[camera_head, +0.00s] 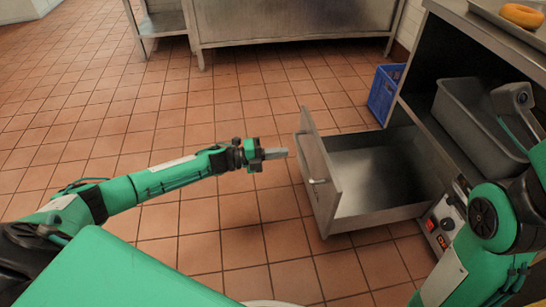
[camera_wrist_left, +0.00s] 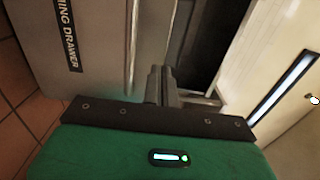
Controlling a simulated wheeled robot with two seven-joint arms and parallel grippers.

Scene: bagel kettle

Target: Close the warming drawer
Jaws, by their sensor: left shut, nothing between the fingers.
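The warming drawer (camera_head: 375,178) stands pulled out from the unit on the right, its inside bare where it shows. Its upright front panel (camera_head: 318,165) has a bar handle (camera_head: 320,182) on the outer face. In the left wrist view the front panel (camera_wrist_left: 95,60) carries lettering ending in "DRAWER". My left gripper (camera_head: 284,153) is shut and empty, just left of the front panel, its tips pointing toward it. It also shows in the left wrist view (camera_wrist_left: 162,75); whether it touches the panel I cannot tell. My right gripper is not in view.
A grey pan (camera_head: 462,115) sits on the shelf above the drawer. A control panel with a red switch (camera_head: 430,224) is beside the drawer. A blue crate (camera_head: 384,90) stands behind it. An orange bagel (camera_head: 522,15) lies on top. The tiled floor left of the drawer is clear.

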